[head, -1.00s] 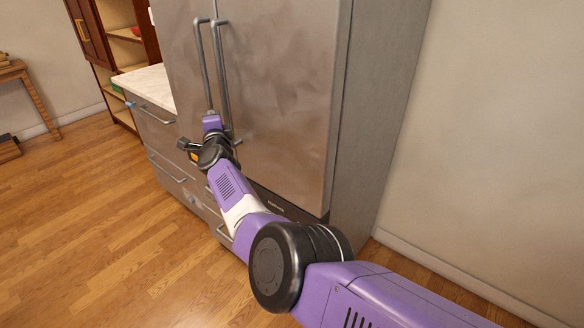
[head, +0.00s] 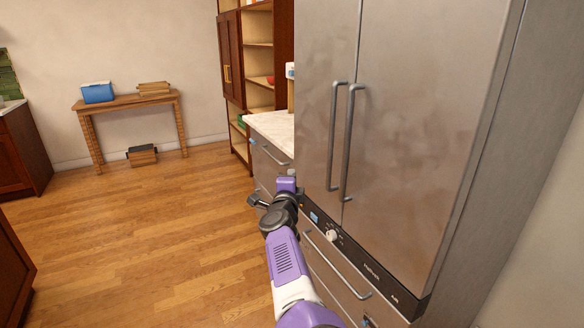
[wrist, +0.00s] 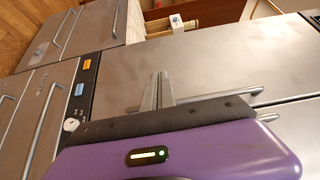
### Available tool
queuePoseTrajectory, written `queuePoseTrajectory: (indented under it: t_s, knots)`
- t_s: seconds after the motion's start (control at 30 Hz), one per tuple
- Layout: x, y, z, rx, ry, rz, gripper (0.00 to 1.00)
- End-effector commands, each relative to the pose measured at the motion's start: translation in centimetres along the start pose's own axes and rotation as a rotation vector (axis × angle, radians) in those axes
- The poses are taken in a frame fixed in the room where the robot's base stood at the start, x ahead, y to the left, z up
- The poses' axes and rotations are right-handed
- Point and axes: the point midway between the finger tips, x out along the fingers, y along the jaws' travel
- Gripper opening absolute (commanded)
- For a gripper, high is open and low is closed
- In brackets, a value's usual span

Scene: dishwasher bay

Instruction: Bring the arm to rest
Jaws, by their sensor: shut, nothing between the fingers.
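My purple arm reaches forward in the head view, toward the front of a tall steel fridge (head: 410,120). The gripper (wrist: 158,90) shows in the wrist view, its two grey fingers closed together with nothing between them. It points toward the steel front, and I cannot tell whether it touches. In the head view the fingertips are hidden behind the wrist, near the lower left edge of the fridge. The fridge's two long handles (head: 333,135) are just right of the wrist.
A counter (head: 275,130) with a pale top and drawers stands left of the fridge. Behind it is a wooden shelf unit (head: 259,60). A wooden side table (head: 135,101) holds a blue box (head: 97,92). A brown cabinet (head: 22,150) is at left. The wood floor (head: 150,230) between is clear.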

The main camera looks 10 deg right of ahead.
Motion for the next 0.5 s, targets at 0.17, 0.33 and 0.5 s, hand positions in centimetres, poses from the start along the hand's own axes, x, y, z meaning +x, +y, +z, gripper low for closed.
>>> queuePoseTrajectory:
  t_s: [0.17,0.33,0.5]
  knots:
    - [0.8,-4.3,-2.5,-0.086,0.037,-0.080,0.00]
    - [-0.1,-4.7,-7.6,-0.264,0.103,-0.157,0.00]
    - [-2.5,-2.8,-12.8,-0.466,0.158,-0.206,0.00]
